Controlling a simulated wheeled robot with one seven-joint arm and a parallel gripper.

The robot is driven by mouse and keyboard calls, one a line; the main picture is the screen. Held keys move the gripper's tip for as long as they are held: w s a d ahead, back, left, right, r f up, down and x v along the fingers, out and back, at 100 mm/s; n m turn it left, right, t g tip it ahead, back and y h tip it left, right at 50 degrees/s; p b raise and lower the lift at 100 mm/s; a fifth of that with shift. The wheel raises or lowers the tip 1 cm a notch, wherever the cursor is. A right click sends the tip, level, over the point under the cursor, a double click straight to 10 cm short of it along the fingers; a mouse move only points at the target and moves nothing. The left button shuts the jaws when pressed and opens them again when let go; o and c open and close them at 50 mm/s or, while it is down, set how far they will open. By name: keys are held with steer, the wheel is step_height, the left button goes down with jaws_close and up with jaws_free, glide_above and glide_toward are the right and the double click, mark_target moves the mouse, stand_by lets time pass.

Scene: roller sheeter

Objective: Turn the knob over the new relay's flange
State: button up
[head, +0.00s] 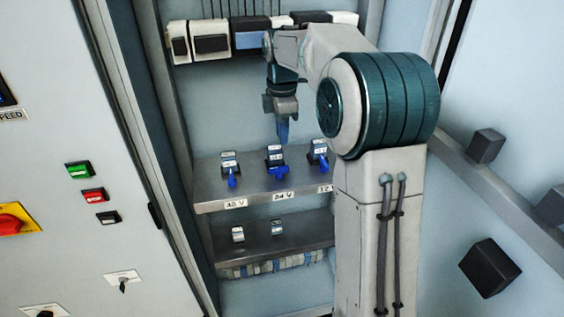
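Three relays with white-and-dark bodies and blue parts at their fronts stand in a row on the upper metal shelf (210,203). They are a left relay (229,163), a middle relay (275,158) above the "24 V" label, and a right relay (318,150). The blue part (277,171) of the middle relay looks wider than the others; knob and flange are too small to tell apart. My gripper (283,132) points down just above and behind the middle relay, apparently clear of it. Its narrow blue tip shows edge-on, so its opening cannot be told.
A lower shelf (225,263) holds two small white-and-dark parts (238,234) (277,228). Modules (212,45) line the cabinet's top. The control panel (50,150) with buttons and a red switch (12,222) stands left. My arm covers the shelves' right ends.

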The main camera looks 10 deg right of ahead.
mark_target(282, 167)
step_height(282, 167, down, 10)
steer(key=shift+f+p, duration=0.25)
steer(key=shift+p, duration=0.05)
jaws_close()
